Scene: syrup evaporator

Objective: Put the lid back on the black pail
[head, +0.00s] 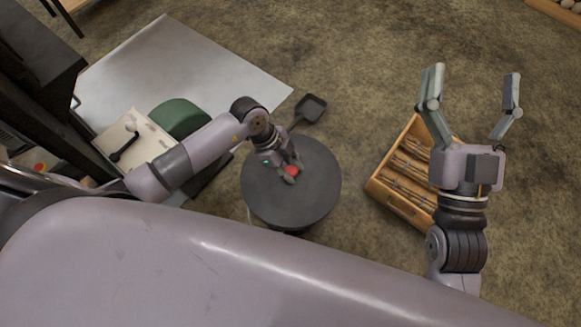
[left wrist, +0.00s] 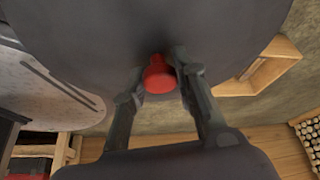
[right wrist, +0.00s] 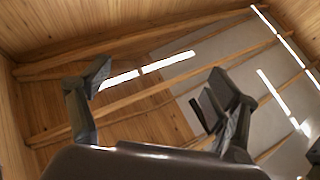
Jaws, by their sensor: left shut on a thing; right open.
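A dark grey round lid (head: 310,208) with a red knob (head: 291,171) lies near the middle of the head view. My left gripper (head: 289,172) is shut on the knob; in the left wrist view the red knob (left wrist: 158,76) sits between the fingers, with the lid (left wrist: 95,35) behind it. The black pail is mostly or wholly hidden; a little of something dark shows under the lid's near edge. I cannot tell whether the lid touches a rim. My right gripper (head: 473,88) is open and empty at the right, its fingers (right wrist: 160,85) spread.
A wooden crate (head: 383,190) with slots stands on the floor right of the lid. A dark square scoop or pan (head: 311,106) lies behind the lid. A pale sheet (head: 190,70) and a green rounded thing (head: 180,118) are at the left. Bare floor surrounds the lid's right side.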

